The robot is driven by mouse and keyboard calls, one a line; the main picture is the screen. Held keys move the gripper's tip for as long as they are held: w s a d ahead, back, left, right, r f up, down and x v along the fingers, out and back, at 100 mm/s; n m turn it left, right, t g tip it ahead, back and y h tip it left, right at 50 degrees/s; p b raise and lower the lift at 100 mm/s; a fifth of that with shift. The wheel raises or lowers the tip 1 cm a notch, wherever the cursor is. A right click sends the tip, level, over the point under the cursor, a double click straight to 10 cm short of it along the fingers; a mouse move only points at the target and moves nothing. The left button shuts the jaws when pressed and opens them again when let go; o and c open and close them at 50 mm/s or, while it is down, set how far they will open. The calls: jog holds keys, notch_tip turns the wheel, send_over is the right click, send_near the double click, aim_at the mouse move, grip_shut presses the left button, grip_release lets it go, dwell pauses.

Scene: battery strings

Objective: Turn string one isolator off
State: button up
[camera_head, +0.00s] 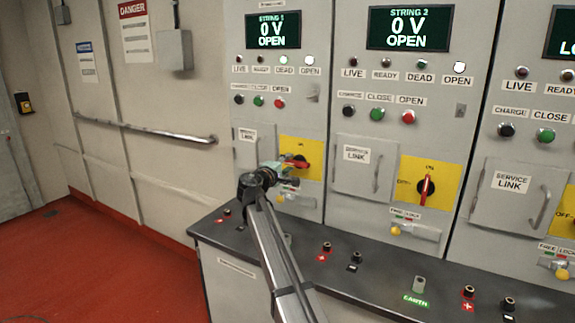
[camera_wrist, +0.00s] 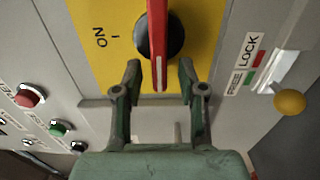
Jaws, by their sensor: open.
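The string one isolator is a red handle (camera_head: 300,162) on a black hub, on a yellow plate (camera_head: 316,149) under the STRING 1 display (camera_head: 273,30). The handle lies about level in the head view, across the ON mark's direction. In the wrist view the red handle (camera_wrist: 157,45) has its white-striped end towards my gripper; the ON mark (camera_wrist: 100,37) is off to its left. No OFF mark can be read there. My gripper (camera_wrist: 160,75) is open, with one finger on each side of the handle's near end and gaps to both. It also shows in the head view (camera_head: 284,171).
A latch with a yellow knob (camera_wrist: 290,102) sits beside the plate. The string two isolator (camera_head: 426,188) has an upright handle. Push buttons (camera_head: 259,101) are above the service link door (camera_head: 246,148). A dark ledge (camera_head: 310,262) with terminals runs below.

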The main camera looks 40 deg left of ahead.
jog(key=v, duration=1.1)
jog(key=shift+s, duration=0.35)
